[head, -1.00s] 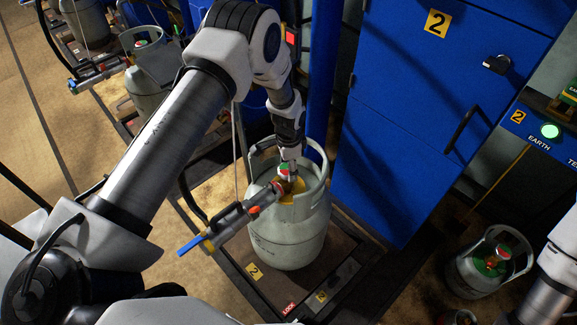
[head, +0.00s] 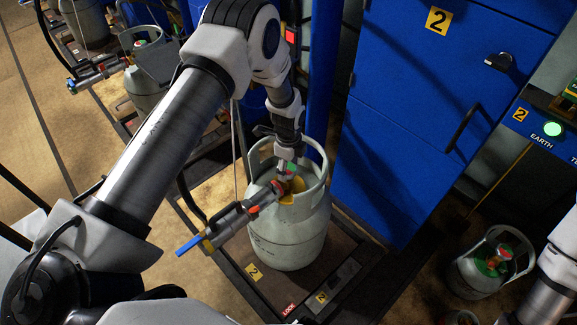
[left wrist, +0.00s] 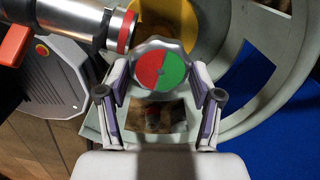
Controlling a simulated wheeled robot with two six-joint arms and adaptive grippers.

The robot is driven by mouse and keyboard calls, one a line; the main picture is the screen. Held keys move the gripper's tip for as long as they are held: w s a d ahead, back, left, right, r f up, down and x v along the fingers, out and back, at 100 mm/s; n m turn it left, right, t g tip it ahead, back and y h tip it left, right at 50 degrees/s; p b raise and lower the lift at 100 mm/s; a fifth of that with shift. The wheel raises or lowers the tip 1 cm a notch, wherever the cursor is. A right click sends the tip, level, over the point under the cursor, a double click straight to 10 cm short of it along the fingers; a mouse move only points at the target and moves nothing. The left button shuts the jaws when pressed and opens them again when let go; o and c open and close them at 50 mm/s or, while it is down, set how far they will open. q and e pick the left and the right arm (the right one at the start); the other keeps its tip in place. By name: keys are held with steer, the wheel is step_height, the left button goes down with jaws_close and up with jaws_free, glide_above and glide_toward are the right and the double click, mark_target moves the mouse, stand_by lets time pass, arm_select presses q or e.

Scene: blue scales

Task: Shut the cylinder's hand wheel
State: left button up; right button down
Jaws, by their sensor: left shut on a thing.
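The grey gas cylinder (head: 290,236) stands upright on the scale platform, in the middle of the head view. Its hand wheel (left wrist: 161,66), with a red half and a green half on top, shows in the left wrist view. My left gripper (head: 288,172) reaches down inside the cylinder's collar and is shut on the hand wheel. In the left wrist view its two fingers (left wrist: 160,100) stand on either side of the wheel's near part. A filling head (head: 232,222) with a blue lever is attached at the valve. My right gripper is not in view; only part of that arm shows at the right edge.
The collar (left wrist: 255,112) curves closely around the gripper. A blue cabinet (head: 400,130) stands just behind and right. Another cylinder (head: 487,270) stands at the lower right, and one (head: 150,90) at the upper left. The scale platform (head: 345,262) has dark edges.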

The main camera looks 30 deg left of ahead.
mark_target(289, 169)
arm_select(q)
steer(key=shift+m, duration=0.4)
steer(key=o, duration=1.1)
steer(key=shift+o, duration=0.2)
steer(key=shift+r, duration=0.15)
step_height(289, 169, up, 12)
